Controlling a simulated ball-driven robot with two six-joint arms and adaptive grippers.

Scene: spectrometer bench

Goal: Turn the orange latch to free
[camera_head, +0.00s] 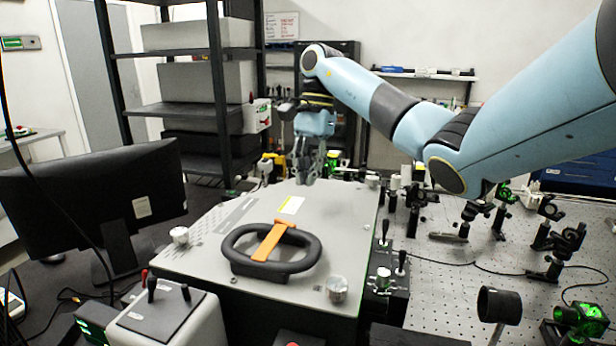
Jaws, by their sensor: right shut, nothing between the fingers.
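The orange latch (269,242) is a flat bar lying across a black oval handle (237,263) on top of a grey instrument box (339,224). Its long axis runs from the lower left toward the upper right. My right gripper (307,182) hangs pointing down over the far part of the box lid, behind the latch and apart from it. Its fingers are shut with nothing visible between them. My left gripper does not show.
Silver knobs (337,289) stand on the lid's corners. A black monitor (93,199) stands at the left. Optical mounts (415,199) crowd the perforated bench (452,292) at the right. A small grey box with black levers (168,318) is in front.

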